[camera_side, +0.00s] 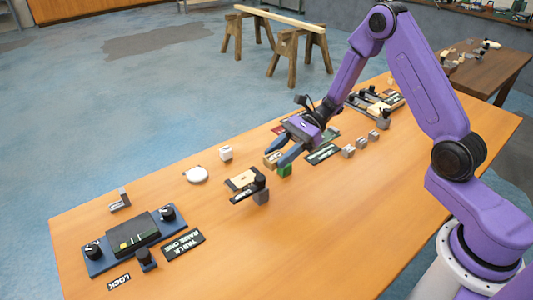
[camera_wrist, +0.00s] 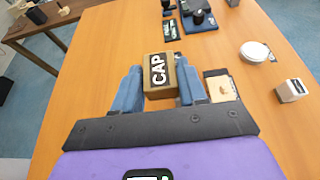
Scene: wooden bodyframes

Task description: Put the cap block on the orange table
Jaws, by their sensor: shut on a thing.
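The cap block is a small wooden block with a black label reading CAP; it shows in the wrist view (camera_wrist: 160,76) and, small, in the side view (camera_side: 272,160). My gripper (camera_wrist: 160,88) is shut on it, one blue finger on each side, and it also shows in the side view (camera_side: 280,153). The orange table (camera_side: 370,190) is the long bench under my gripper. The block is over its middle; I cannot tell how far above the top it is. The block's underside is hidden.
A green block (camera_side: 285,170) stands just below the fingers. A wooden-topped fixture (camera_side: 242,181) with a dark knob, a white puck (camera_side: 196,174) and a white cube (camera_side: 226,153) lie to the left. Grey blocks (camera_side: 361,143) sit to the right. The table's front area is clear.

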